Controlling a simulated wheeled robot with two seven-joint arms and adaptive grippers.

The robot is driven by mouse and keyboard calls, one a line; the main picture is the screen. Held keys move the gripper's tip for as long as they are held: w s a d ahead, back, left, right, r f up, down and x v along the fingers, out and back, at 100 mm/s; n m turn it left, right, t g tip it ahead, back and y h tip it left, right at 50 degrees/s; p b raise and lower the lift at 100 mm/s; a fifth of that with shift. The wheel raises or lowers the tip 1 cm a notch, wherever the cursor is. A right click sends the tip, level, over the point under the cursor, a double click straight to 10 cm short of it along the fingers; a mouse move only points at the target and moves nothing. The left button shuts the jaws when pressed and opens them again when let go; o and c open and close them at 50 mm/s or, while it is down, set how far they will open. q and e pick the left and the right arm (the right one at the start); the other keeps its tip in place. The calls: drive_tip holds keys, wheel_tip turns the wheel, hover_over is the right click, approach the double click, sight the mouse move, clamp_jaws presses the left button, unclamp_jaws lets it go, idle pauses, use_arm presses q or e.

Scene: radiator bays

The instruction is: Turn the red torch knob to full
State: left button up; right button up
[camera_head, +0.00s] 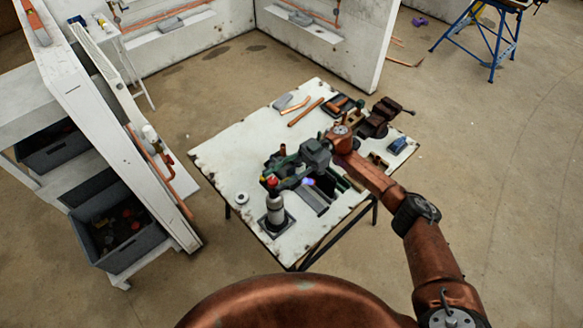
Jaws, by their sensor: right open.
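The torch (276,207) stands upright near the front left of the white work table, on a dark square base. Its red knob (273,181) is at the top of the grey body. My right gripper (268,174) reaches in from the right over the table, with its fingers open around or just beside the knob. I cannot tell whether they touch it. The gripper partly hides the torch's upper part. A small blue-violet glow (308,182) shows just right of the torch, below the gripper. My left gripper is out of view.
The table (235,155) holds copper pipes (305,112), a dark vise (381,118), a blue item (398,144) and a small white roll (242,198). A white partition (110,130) and grey bins (115,225) stand left. A blue stand (487,40) is far right. Floor to the right is clear.

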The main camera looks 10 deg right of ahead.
drive_tip(key=v, duration=1)
drive_tip(key=shift+d, duration=0.15)
drive_tip(key=shift+f, duration=0.15)
